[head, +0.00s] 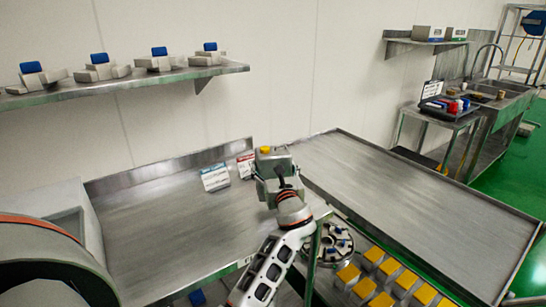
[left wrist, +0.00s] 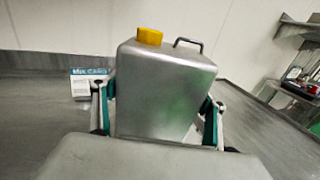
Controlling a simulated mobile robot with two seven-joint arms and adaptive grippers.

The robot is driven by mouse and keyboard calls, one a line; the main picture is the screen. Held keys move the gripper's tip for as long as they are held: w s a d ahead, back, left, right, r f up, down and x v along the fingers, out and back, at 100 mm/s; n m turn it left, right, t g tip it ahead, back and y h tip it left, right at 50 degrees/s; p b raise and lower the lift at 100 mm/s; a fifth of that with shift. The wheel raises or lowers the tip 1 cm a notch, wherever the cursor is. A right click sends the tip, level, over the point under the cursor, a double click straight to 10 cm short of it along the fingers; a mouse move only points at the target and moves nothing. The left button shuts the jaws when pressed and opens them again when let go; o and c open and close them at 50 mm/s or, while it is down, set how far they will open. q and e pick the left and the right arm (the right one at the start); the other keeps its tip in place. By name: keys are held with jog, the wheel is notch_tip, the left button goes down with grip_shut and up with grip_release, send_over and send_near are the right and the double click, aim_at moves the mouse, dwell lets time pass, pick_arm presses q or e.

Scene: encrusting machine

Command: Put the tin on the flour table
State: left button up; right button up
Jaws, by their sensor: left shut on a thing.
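The tin is a grey metal can with a yellow cap and a dark handle. It shows upright in the head view (head: 274,159) and large in the left wrist view (left wrist: 165,85). My left gripper (left wrist: 158,112) is shut on it, one finger on each side; it also shows in the head view (head: 277,178). The tin is over the seam between a left steel bench (head: 165,225) and a right steel table with a raised rim (head: 400,205). No label shows which one is the flour table. I cannot tell whether the tin's base touches anything. My right gripper is out of view.
A blue-and-white card (head: 215,178) and a red-and-white card (head: 246,165) stand at the bench's back. Yellow-topped blocks (head: 365,287) and a round holder (head: 335,245) sit below the right table's front edge. The right table's top is clear.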

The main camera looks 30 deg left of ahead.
pick_arm(q)
jog(key=shift+f+b, duration=0.45)
jog(key=shift+f, duration=1.7)
jog(key=o, duration=2.1)
jog(key=shift+f, duration=0.3)
jog(key=shift+s, duration=0.1)
jog(key=shift+d, duration=0.1)
jog(key=v, duration=1.2)
jog(key=shift+r, duration=0.1)
